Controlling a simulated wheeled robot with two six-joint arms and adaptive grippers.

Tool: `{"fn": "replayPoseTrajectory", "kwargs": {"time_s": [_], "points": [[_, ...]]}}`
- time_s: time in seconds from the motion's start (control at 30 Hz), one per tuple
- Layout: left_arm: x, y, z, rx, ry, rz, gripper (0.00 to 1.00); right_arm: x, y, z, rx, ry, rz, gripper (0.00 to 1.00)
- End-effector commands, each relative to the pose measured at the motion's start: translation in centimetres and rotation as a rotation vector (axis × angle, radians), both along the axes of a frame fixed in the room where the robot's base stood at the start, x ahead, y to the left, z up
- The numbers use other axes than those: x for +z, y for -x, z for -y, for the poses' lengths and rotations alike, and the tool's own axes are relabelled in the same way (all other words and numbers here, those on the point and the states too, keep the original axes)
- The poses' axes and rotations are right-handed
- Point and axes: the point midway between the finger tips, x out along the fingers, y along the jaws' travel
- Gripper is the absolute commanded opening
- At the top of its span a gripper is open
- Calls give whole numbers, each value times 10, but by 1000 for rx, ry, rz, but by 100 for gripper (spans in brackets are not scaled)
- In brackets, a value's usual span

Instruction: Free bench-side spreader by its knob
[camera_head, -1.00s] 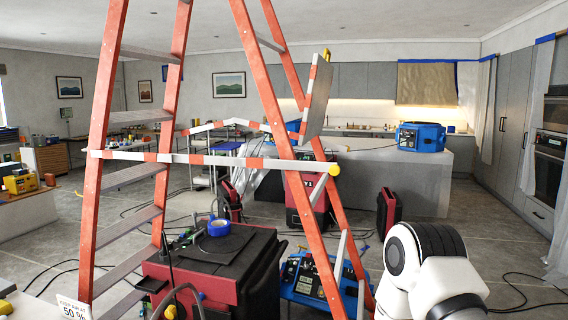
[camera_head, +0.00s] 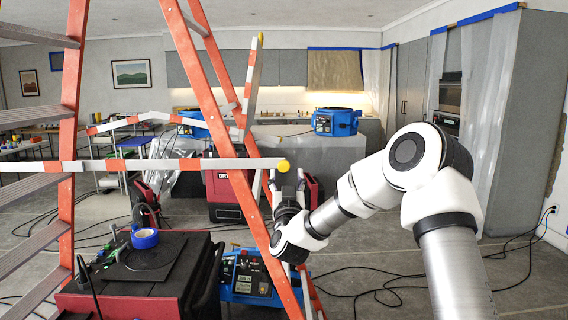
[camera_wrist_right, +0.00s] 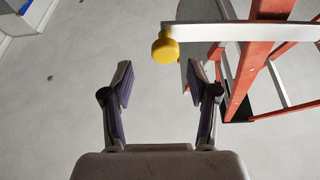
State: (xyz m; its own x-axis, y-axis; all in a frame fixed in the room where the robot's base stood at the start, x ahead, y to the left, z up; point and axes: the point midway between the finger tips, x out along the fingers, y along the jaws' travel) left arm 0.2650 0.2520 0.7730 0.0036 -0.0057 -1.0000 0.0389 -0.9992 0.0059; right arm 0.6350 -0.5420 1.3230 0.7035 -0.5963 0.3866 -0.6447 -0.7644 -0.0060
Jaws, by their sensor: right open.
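A red-and-white striped spreader bar (camera_head: 130,165) runs level across the orange stepladder (camera_head: 66,200) and ends in a round yellow knob (camera_head: 283,166). My right gripper (camera_head: 286,177) is open and empty, fingers up, just below the knob. In the right wrist view the knob (camera_wrist_right: 165,48) lies beyond the fingertips, slightly right of the middle of the open gripper (camera_wrist_right: 160,76), and the pale bar (camera_wrist_right: 240,32) leads right from it. The knob is apart from both fingers in that picture. I cannot tell if this bar is the bench-side one. My left gripper is out of view.
A second striped bar (camera_head: 150,116) sits bent behind the ladder, and a striped upright piece (camera_head: 251,85) has a yellow tip. A red-and-black machine (camera_head: 130,280) with blue tape (camera_head: 145,238) and a blue unit (camera_head: 250,280) stand low by the ladder. Cables cross the floor.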

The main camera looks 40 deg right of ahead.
Motion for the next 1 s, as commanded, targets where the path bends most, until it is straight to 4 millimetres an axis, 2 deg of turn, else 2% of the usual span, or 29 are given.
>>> {"fn": "replayPoseTrajectory", "kwargs": {"time_s": [0.03,0.23,0.53,0.57,0.7,0.73,0.87,1.0], "points": [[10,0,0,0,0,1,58,9,-7,6,-3,1,0,59],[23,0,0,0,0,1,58,19,-31,26,-1,1,-2,59],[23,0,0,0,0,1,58,19,-36,30,1,0,-2,59],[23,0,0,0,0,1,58,19,-36,30,1,0,-2,52],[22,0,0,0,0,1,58,19,-36,30,0,1,-2,2],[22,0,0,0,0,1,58,19,-36,30,1,1,-2,0],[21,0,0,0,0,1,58,18,-36,30,1,0,-1,0],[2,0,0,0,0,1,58,4,-37,29,1,-33,26,0]]}}
